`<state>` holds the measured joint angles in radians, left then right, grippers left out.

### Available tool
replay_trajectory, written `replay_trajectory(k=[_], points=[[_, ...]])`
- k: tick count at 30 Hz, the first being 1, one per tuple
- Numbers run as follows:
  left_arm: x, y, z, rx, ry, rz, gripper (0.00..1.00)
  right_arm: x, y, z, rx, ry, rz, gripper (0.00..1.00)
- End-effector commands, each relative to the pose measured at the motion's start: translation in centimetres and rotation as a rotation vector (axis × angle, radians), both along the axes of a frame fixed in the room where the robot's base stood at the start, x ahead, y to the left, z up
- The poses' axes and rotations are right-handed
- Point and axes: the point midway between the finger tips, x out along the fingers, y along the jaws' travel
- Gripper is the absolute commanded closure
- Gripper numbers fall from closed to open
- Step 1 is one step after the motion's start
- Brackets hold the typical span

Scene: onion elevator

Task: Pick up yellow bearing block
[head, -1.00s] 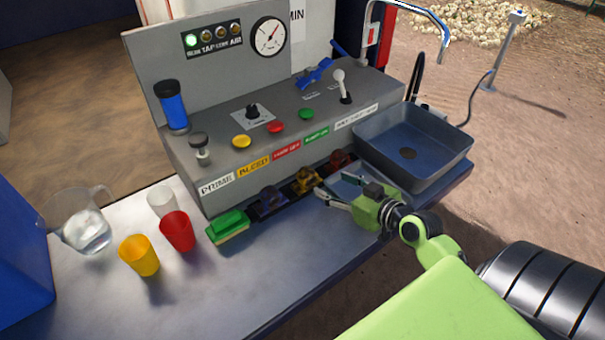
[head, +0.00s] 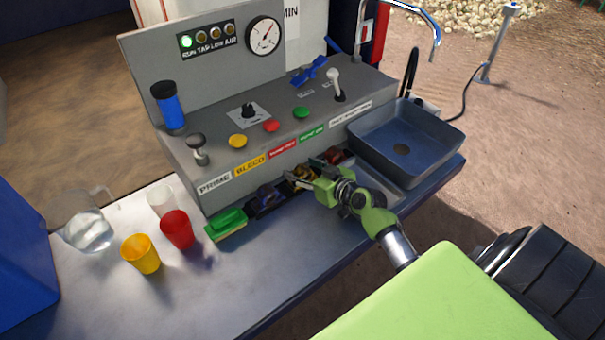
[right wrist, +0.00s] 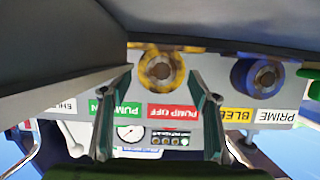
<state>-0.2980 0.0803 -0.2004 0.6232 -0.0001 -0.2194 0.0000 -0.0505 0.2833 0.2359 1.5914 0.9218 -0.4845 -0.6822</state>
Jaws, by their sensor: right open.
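The yellow bearing block (head: 299,171) sits in the dark row at the foot of the grey control panel, between a blue block (head: 267,195) and a red block (head: 333,155). My right gripper (head: 304,173) is open at the yellow block and partly covers it. In the right wrist view, which is upside down, the yellow block (right wrist: 161,69) shows as a ring just beyond and between the open fingertips (right wrist: 161,80). I cannot tell whether the fingers touch it. The blue block (right wrist: 260,76) lies to its right there. My left gripper is not in view.
The control panel (head: 222,100) rises directly behind the blocks. A dark sink (head: 406,146) stands to the right. Cups (head: 140,254) and a clear jug (head: 86,226) occupy the left; the front worktop is clear.

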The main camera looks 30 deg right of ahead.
Motion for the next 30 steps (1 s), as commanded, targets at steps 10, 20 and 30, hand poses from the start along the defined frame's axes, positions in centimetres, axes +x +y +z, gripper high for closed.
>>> replay_trajectory(k=[10,20,30], points=[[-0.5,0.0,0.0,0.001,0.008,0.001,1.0,0.4,0.0,-0.2,0.0,0.001,0.0,0.52],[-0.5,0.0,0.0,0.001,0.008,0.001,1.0,0.4,0.0,0.0,-0.001,-0.004,-0.001,0.99],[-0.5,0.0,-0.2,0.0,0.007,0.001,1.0,0.5,0.0,1.1,-0.002,-0.006,0.0,0.99]])
